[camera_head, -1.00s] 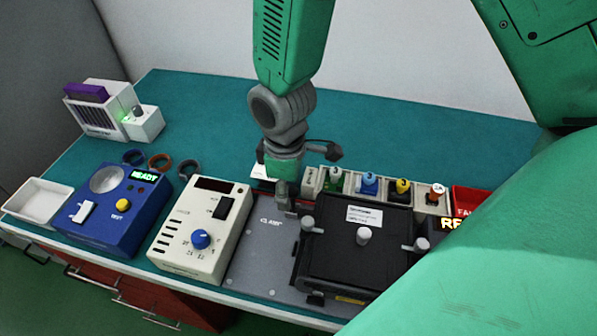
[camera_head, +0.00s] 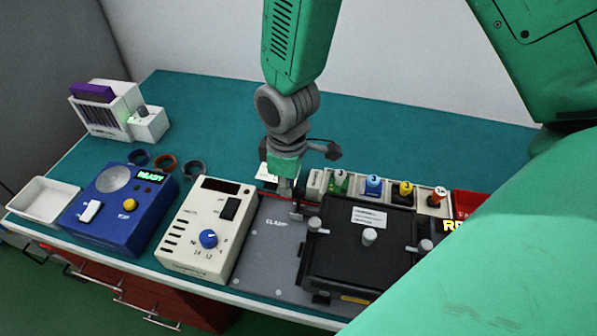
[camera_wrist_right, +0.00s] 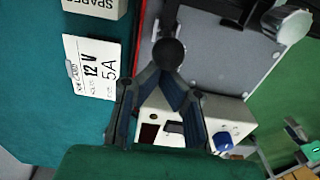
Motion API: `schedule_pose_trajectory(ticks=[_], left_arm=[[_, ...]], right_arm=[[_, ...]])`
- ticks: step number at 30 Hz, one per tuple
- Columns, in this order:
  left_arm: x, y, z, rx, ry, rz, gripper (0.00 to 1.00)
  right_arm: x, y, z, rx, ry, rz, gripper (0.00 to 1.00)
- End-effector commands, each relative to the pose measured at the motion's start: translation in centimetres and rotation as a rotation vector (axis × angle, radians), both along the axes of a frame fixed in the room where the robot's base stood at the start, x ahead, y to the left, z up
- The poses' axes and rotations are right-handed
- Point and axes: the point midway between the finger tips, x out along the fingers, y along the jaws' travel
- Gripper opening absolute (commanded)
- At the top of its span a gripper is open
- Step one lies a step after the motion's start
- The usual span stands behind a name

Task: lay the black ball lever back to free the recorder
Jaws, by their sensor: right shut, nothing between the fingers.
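The black recorder (camera_head: 350,262) lies on the grey plate (camera_head: 262,250) marked CLAMP. The lever's black ball (camera_wrist_right: 168,52) shows in the right wrist view, just beyond the fingertips of my right gripper (camera_wrist_right: 172,84). I cannot tell whether they touch it. The right gripper (camera_head: 289,192) is shut and empty. In the head view it points down over the back of the plate, left of the recorder's back corner, and largely hides the lever there. My left gripper is not in view.
A cream box (camera_head: 207,230) with a blue knob stands left of the plate. A row of bins with coloured caps (camera_head: 372,186) runs behind the recorder. A white card (camera_wrist_right: 92,68) lies by the gripper. The teal table is clear behind the bins.

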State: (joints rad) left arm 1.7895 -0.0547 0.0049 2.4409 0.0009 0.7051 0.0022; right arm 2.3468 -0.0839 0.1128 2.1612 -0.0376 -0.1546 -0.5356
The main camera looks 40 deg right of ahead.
Motion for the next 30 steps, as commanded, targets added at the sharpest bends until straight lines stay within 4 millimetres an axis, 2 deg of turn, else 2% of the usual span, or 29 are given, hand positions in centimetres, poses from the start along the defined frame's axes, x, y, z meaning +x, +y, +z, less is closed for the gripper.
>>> schedule_pose_trajectory(ticks=[1, 30], left_arm=[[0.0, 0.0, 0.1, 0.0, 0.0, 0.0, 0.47], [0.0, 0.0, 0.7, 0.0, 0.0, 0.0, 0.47]], right_arm=[[-1.2, -0.7, -0.4, -0.017, 0.038, -0.007, 0.0], [1.5, 2.1, -1.3, -0.021, 0.026, -0.004, 0.0]])
